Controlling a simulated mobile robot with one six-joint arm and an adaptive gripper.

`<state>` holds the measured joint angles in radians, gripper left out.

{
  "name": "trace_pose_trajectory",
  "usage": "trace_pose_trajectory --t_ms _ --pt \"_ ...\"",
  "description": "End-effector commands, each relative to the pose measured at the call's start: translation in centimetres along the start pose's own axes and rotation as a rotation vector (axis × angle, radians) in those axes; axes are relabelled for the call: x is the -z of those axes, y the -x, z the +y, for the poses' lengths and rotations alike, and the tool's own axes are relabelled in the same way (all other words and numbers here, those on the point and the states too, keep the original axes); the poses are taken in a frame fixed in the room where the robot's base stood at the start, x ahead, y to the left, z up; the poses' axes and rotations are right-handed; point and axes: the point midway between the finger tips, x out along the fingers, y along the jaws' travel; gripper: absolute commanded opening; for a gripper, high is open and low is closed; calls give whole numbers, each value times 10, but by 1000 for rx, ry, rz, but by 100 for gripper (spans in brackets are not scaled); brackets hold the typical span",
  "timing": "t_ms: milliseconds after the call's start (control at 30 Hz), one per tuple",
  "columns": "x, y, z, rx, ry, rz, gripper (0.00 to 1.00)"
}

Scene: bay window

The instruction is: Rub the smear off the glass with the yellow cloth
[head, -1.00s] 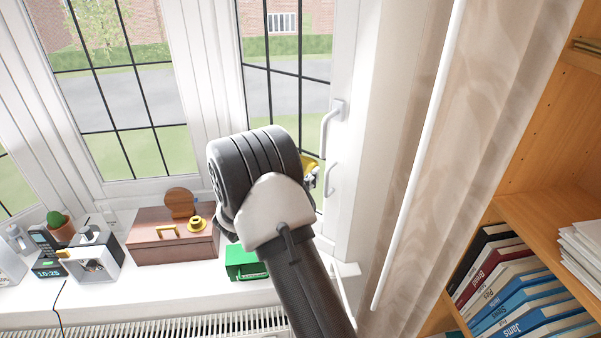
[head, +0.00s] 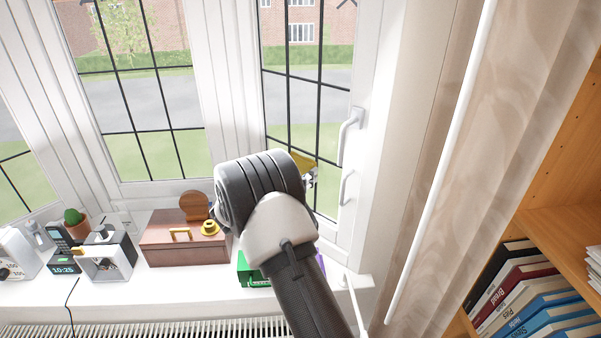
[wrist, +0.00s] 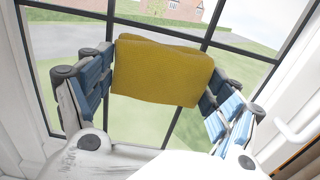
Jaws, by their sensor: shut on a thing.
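The yellow cloth (wrist: 162,72) is a folded pad held between the blue-padded fingers of my gripper (wrist: 160,82) in the wrist view. My gripper is shut on it, in front of the right-hand window pane. In the head view only a corner of the cloth (head: 303,163) shows past my wrist, near the glass (head: 335,140). I cannot tell whether the cloth touches the glass. No smear is visible on the glass in either view; the cloth and my arm hide part of the pane.
White window handles (head: 348,135) stick out right of the pane, close to my gripper. On the sill stand a brown wooden box (head: 180,248), a green box (head: 250,272), a cactus (head: 75,222) and a clock (head: 63,268). A curtain (head: 440,150) and a bookshelf (head: 560,220) stand at right.

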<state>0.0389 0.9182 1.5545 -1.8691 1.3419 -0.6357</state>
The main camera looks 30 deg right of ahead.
Motion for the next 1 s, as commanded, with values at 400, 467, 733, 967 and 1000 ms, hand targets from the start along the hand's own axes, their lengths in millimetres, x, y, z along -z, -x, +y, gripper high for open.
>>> trace_pose_trajectory --t_ms 400,467,733,967,1000 --pt "-1 17 1 -3 0 -1 64" --pt "0 23 0 -2 0 -1 64" --pt "0 50 1 -3 0 0 64" --pt "0 61 0 -1 0 -1 64" --pt "0 61 0 -1 0 -1 64"
